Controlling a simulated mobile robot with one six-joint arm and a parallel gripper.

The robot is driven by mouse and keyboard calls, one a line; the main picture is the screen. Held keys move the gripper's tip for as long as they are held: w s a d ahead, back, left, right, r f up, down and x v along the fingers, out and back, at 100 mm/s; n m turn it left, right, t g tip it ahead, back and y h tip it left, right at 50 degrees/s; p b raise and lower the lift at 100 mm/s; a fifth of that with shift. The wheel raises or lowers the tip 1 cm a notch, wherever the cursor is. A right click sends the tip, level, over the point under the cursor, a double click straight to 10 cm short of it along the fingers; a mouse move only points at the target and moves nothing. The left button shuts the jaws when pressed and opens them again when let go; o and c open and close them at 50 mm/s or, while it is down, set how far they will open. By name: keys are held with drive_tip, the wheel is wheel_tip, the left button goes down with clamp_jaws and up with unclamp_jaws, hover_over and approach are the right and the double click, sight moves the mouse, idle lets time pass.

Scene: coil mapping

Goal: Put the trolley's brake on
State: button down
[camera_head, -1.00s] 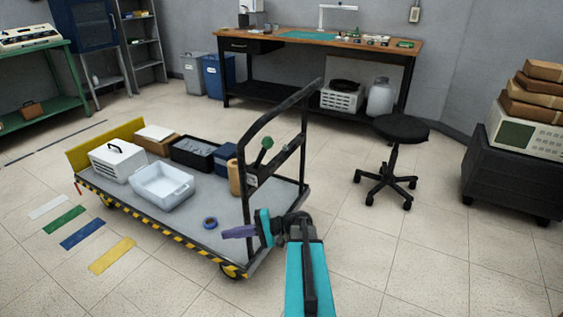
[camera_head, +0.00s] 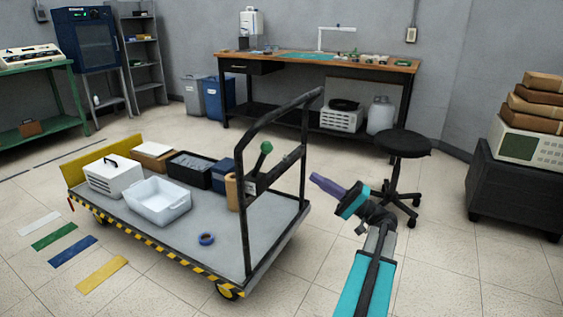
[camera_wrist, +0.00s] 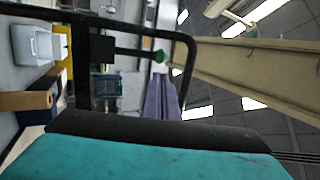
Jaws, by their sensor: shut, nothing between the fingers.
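The trolley (camera_head: 270,222) is a grey flat platform with black and yellow striped edges and a black tube handle (camera_head: 243,215) at its right end. A lever with a green knob (camera_head: 266,147) sticks up from a dark bracket on the handle's crossbar. My gripper (camera_head: 314,179) has purple fingers, shut and empty, to the right of the handle and apart from it. In the wrist view the purple fingers (camera_wrist: 160,100) point towards the green knob (camera_wrist: 160,57), with the handle frame (camera_wrist: 190,60) around that area. The lever's base is partly hidden by the crossbar.
A black stool (camera_head: 403,145) stands close behind my arm. The floor at front right is clear.

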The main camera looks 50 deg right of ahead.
sight(261, 161)
drive_tip(key=shift+w+a, duration=0.1)
drive_tip(key=shift+w, duration=0.05)
drive_tip(key=b+x, duration=0.3)
drive_tip(key=x, duration=1)
drive_tip(key=shift+w+r+b, duration=0.25)
drive_tip(key=shift+b, duration=0.1)
drive_tip(key=shift+a, duration=0.15)
